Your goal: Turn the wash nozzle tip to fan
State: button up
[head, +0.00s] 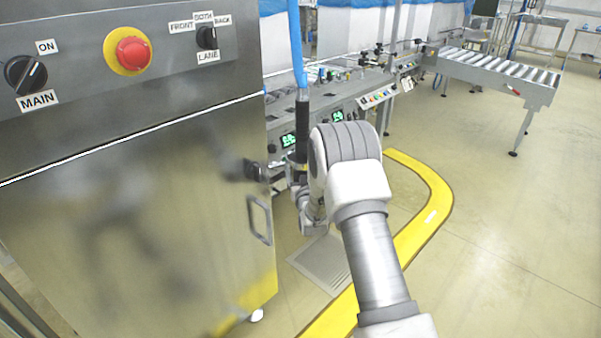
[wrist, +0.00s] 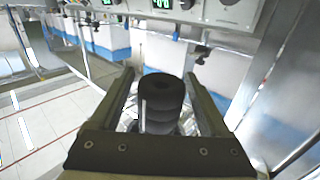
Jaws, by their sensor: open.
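The wash nozzle hangs from a blue hose (head: 298,45) in the head view, with a black upright body (head: 302,125). In the wrist view its black ribbed tip (wrist: 160,98) shows between my fingers, with a pale line down its side. My gripper (wrist: 159,75) is open, with one finger on each side of the tip. Gaps show between the fingers and the tip. In the head view my gripper (head: 285,175) is small and partly hidden by my arm. I cannot read any setting label on the tip.
A steel cabinet (head: 140,200) with a red button (head: 133,53) and a MAIN knob (head: 25,75) stands close on the left. A machine with green displays (head: 338,116) is behind the nozzle. A roller conveyor (head: 500,70) stands back right. The floor on the right is clear.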

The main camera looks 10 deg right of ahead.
grip_shut()
dwell(0.4)
jog(key=shift+n+y, duration=0.3)
jog(key=shift+y, duration=0.2)
jog(key=n+y, duration=0.1)
jog(key=y, duration=0.1)
jog(key=n+y, duration=0.1)
jog(key=y, duration=0.1)
jog(key=shift+a+n, duration=0.25)
jog(key=shift+n, duration=0.05)
jog(key=n+g+y, duration=0.1)
jog(key=y, duration=0.1)
jog(key=a+n+g+y, duration=0.1)
jog(key=n+y, duration=0.1)
jog(key=y, duration=0.1)
jog(key=shift+s, duration=0.2)
jog(key=shift+s+a+n+g+y, duration=0.25)
jog(key=shift+n+g+y, duration=1.05)
jog(key=shift+g, duration=0.2)
jog(key=shift+s+a+n+g+y, duration=0.2)
jog(key=shift+s+n+g+y, duration=0.05)
jog(key=shift+n+g+y, duration=1.15)
jog(key=shift+s+a+n+g+y, duration=0.25)
jog(key=shift+n+g+y, duration=0.9)
jog(key=shift+g, duration=0.45)
